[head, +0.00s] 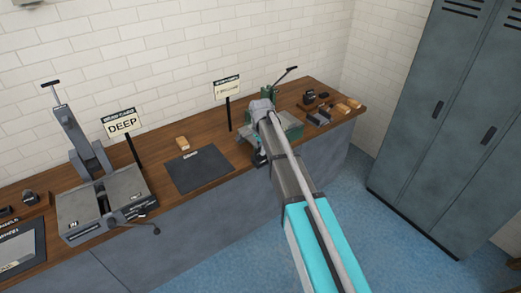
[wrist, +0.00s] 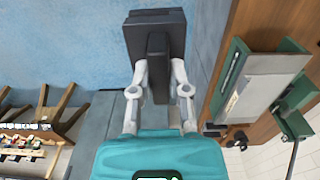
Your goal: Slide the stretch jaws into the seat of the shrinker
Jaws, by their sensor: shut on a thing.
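My gripper (wrist: 158,72) is shut on the raised rib of a dark grey block, which I take to be the stretch jaws (wrist: 136,38). In the wrist view the block is held beyond the fingertips, over the blue floor beside the bench. A green machine with a grey plate and a lever, which I take to be the shrinker (wrist: 262,88), stands on the bench to the right of the gripper, apart from the block. In the head view the shrinker (head: 292,130) is partly behind my arm, and my gripper is mostly hidden there. The seat cannot be made out clearly.
The wooden bench (head: 225,135) runs along the white brick wall. A grey machine (head: 105,203) and a dark mat (head: 200,168) are to the left. Several small blocks (head: 318,117) lie right of the green machine. Grey lockers (head: 430,130) stand at right. The blue floor in front is clear.

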